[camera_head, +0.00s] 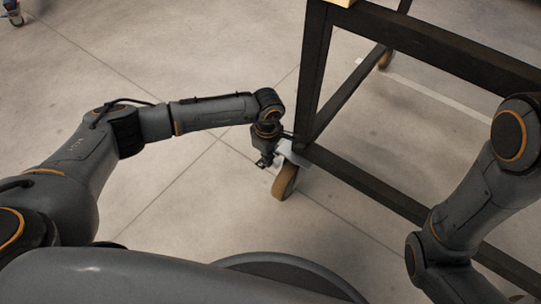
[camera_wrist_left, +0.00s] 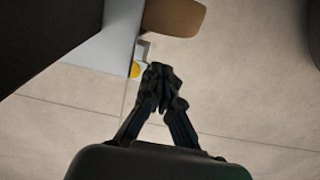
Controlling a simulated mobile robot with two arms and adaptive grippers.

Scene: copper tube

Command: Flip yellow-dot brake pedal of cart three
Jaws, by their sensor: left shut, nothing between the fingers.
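The cart's dark frame (camera_head: 312,70) stands at the centre right of the head view. Its near corner rests on a caster with a brown wheel (camera_head: 285,182), which also shows in the left wrist view (camera_wrist_left: 174,16). In the left wrist view a yellow dot (camera_wrist_left: 135,70) sits on the caster's pale metal part. My left gripper (camera_head: 264,163) is beside this caster, pointing down. In the left wrist view its fingers (camera_wrist_left: 158,75) are shut and empty, with the tips close to the yellow dot. I cannot tell whether they touch the pedal. My right gripper is out of view.
My right arm shows at the right, in front of the cart's lower rail (camera_head: 370,187). Another caster wheel (camera_head: 386,59) of the cart is further back. A separate wheel (camera_head: 14,16) stands at the far upper left. The concrete floor (camera_head: 190,210) at the left is clear.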

